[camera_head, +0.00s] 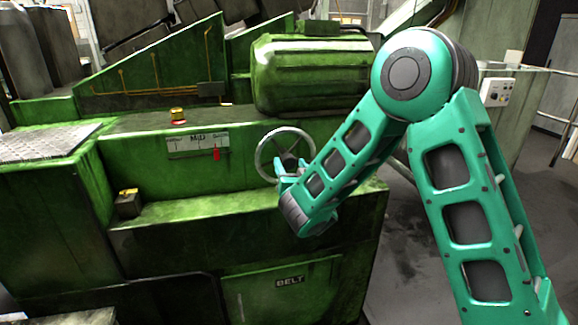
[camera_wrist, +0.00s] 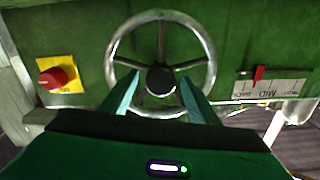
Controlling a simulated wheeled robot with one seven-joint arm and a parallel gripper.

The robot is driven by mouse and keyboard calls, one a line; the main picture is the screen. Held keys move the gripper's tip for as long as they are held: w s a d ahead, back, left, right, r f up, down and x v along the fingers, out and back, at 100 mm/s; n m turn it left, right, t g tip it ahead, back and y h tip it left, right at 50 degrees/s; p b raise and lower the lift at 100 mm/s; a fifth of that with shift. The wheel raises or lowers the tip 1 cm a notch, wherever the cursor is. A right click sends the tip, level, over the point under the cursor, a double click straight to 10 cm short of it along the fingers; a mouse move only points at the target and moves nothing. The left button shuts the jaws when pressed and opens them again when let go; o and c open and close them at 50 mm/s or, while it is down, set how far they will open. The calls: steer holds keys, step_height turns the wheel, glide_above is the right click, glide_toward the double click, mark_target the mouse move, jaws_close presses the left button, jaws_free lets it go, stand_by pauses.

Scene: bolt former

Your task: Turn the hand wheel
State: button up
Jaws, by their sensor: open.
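The hand wheel is a shiny metal ring with spokes and a dark hub, on the green machine's front. It shows in the head view (camera_head: 262,150) and fills the upper middle of the wrist view (camera_wrist: 209,52). My gripper (camera_head: 287,168) is at the wheel's lower part in the head view, and my forearm hides some of its right side. In the wrist view my gripper (camera_wrist: 160,82) is open, its two teal fingers apart on either side of the dark hub and overlapping the near rim. I cannot tell whether they touch the wheel.
A scale plate marked MID (camera_head: 190,142) with a red pointer (camera_head: 216,154) is left of the wheel. A green ledge (camera_head: 190,212) juts out below. Open floor (camera_head: 410,270) lies right.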

steer(key=shift+w+a, duration=0.2)
steer(key=shift+w, duration=0.65)
jaws_close()
steer(key=shift+a, duration=0.1)
